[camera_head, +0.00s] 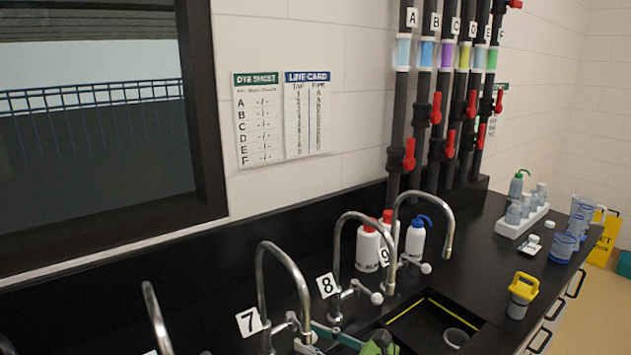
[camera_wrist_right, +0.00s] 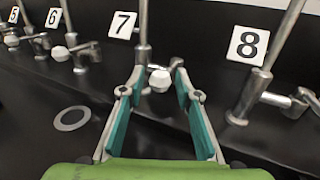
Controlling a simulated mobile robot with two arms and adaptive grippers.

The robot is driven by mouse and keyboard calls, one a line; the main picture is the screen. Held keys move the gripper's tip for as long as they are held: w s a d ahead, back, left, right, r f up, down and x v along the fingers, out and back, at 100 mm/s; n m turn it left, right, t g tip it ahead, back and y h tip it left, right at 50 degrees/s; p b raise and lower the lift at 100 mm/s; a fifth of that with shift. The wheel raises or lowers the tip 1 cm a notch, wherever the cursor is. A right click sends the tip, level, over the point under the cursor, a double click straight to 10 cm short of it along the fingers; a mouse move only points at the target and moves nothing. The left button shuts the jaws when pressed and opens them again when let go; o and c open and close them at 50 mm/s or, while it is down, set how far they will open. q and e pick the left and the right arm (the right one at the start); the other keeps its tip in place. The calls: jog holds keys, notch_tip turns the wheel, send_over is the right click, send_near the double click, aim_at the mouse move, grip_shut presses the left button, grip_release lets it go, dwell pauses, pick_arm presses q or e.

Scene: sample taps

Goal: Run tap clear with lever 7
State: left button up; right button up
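Tap 7 is a chrome gooseneck (camera_head: 262,290) behind the number card 7 (camera_head: 249,321); its base shows in the right wrist view (camera_wrist_right: 143,52). Its lever has a pale knob (camera_wrist_right: 160,80). My right gripper (camera_wrist_right: 159,76) is open, with its teal fingers on either side of that knob; I cannot tell whether they touch it. In the head view the right gripper (camera_head: 316,338) reaches in low beside tap 7, partly cut off by the lower edge. My left gripper is not in view.
Tap 8 (camera_head: 337,265) with its lever (camera_head: 375,297) stands close on the right. Levers 5 and 6 (camera_wrist_right: 62,53) are to the left in the wrist view. A sink (camera_head: 400,313), bottles (camera_head: 415,238) and a yellow-topped container (camera_head: 522,290) are further right.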

jog(key=shift+w+a, duration=0.15)
jog(key=shift+a, duration=0.05)
jog(key=shift+w+d+f+b, duration=0.1)
jog(key=shift+w+d+b, duration=0.25)
jog(key=shift+b, duration=0.2)
jog(key=w+d+b, duration=0.1)
jog(key=w+b, duration=0.2)
jog(key=w+d+b, duration=0.1)
jog(key=shift+w+d+f+b, duration=0.1)
jog(key=shift+w+d+b, duration=0.2)
jog(key=shift+w+b, duration=0.1)
jog(key=shift+r, duration=0.2)
dwell(1.1)
dwell(1.8)
